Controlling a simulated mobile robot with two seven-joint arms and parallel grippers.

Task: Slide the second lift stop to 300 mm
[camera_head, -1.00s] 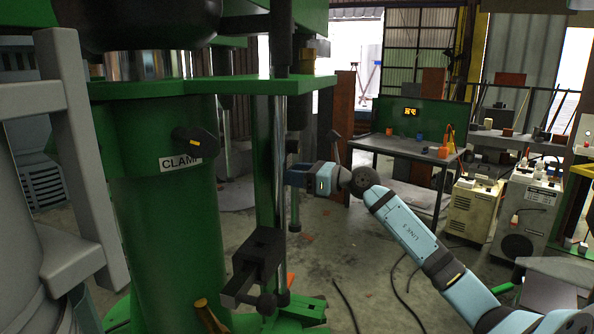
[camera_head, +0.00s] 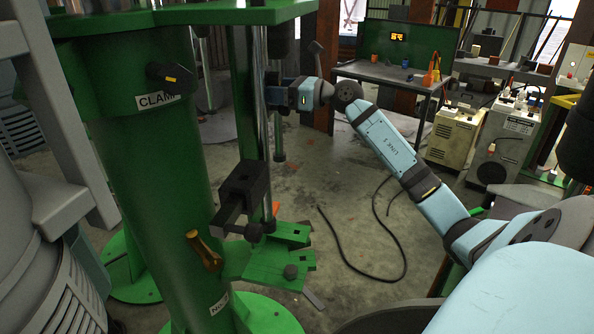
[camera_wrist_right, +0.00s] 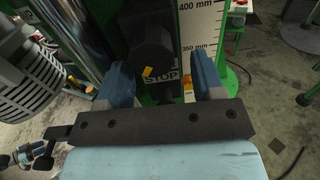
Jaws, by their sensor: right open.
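In the right wrist view, a black block labelled STOP (camera_wrist_right: 160,77), with a yellow mark, stands between the two blue fingers of my open right gripper (camera_wrist_right: 163,84). A white scale beside it (camera_wrist_right: 195,28) shows 400 mm and 350 mm marks, with the block near and below the 350 mm mark. I cannot tell whether the fingers touch the block. In the head view, my right gripper (camera_head: 274,88) is at the steel rod (camera_head: 260,85) of the green machine; the rod hides part of it. My left gripper is not in view.
A black block with a grey arm (camera_head: 242,190) sits lower on the machine, above a green foot plate (camera_head: 275,262). The green column has a CLAMP knob (camera_head: 172,77) and a brass-coloured handle (camera_head: 205,250). A dark cable (camera_head: 400,250) lies on the floor. A workbench (camera_head: 375,72) stands behind.

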